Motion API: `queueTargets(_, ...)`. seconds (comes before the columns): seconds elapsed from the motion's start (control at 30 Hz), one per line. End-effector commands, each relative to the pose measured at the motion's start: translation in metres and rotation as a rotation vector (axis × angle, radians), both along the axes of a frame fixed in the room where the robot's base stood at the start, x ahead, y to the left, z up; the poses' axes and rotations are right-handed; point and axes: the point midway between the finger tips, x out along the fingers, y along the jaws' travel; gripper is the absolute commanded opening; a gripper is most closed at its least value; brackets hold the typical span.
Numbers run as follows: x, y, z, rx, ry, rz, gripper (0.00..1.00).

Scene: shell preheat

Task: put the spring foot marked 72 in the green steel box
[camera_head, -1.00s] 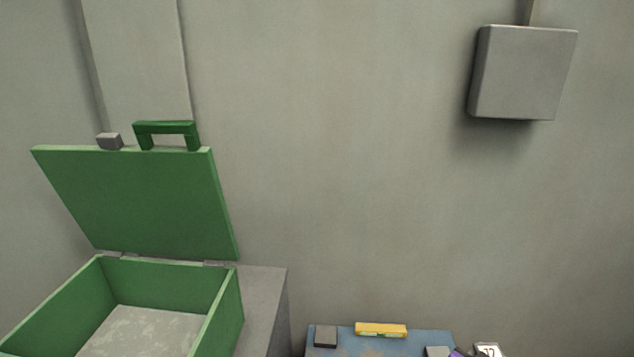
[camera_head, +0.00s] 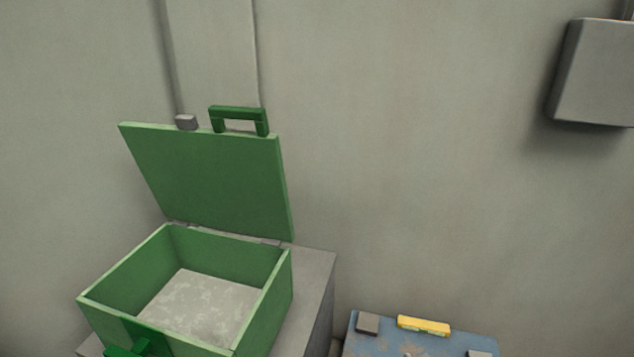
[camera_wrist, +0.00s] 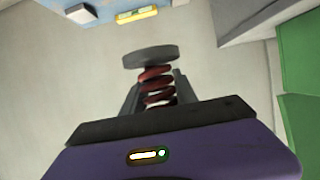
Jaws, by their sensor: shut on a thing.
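The green steel box (camera_head: 282,310) stands in the head view with its lid (camera_head: 212,180) raised. Its grey floor is bare where it shows. At the right of the wrist view a green surface (camera_wrist: 297,55) shows, probably part of this box. My gripper (camera_wrist: 157,88) is shut on a spring foot (camera_wrist: 150,57) with a grey round plate and a red coil. The spring foot is held clear, with pale floor behind it. No number shows on it in this view. My gripper is not in the head view.
A blue-topped table (camera_head: 385,344) is at lower right, with a yellow level (camera_head: 424,325) and grey blocks (camera_head: 368,323). The box rests on a grey stand (camera_head: 318,275). A grey wall box (camera_head: 595,75) hangs at upper right.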

Motion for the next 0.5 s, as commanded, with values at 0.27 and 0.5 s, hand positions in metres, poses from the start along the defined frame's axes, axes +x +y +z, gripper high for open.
queueTargets(0.27,-0.010,0.006,0.030,-0.002,0.003,0.056,0.00)
queueTargets(0.5,-0.023,0.008,0.052,-0.001,0.003,0.118,0.00)
